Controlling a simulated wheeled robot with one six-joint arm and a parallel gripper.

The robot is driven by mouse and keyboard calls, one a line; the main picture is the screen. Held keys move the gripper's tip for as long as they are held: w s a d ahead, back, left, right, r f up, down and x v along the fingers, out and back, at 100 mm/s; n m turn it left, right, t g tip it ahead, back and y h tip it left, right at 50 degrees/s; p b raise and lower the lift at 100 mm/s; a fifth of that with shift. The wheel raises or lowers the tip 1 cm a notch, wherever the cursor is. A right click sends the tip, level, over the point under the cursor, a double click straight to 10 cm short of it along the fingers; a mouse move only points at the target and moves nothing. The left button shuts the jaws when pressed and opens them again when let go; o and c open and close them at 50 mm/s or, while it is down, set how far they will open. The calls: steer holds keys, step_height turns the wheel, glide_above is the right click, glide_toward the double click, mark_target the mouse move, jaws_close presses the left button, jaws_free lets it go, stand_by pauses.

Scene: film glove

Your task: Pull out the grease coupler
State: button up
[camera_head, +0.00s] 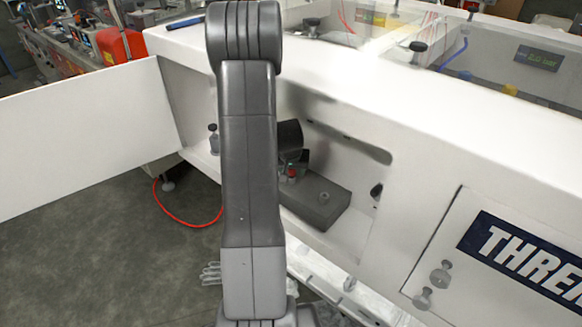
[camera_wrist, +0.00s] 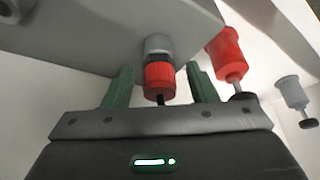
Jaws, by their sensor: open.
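The grease coupler (camera_wrist: 160,80), a red ribbed collar with a grey metal part above it, shows in the middle of the wrist view, against a grey block (camera_wrist: 100,30). My gripper (camera_wrist: 161,74) is open, with one green finger on each side of the coupler. Gaps show between the fingers and the coupler, so nothing is gripped. In the head view, a small red spot (camera_head: 291,173) shows inside the cabinet recess beside my arm; it may be the coupler. My arm hides part of the recess.
A red cylinder (camera_wrist: 228,55) with a dark tip is close right of my right finger. A grey fitting (camera_wrist: 292,92) is farther right. In the head view, the recess has an open white door (camera_head: 80,140) at left and a grey box (camera_head: 318,200) inside.

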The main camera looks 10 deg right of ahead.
steer(key=c, duration=1.1)
steer(key=shift+o, duration=0.2)
steer(key=shift+r, duration=0.55)
steer(key=shift+r+p, duration=1.15)
steer(key=shift+r, duration=0.6)
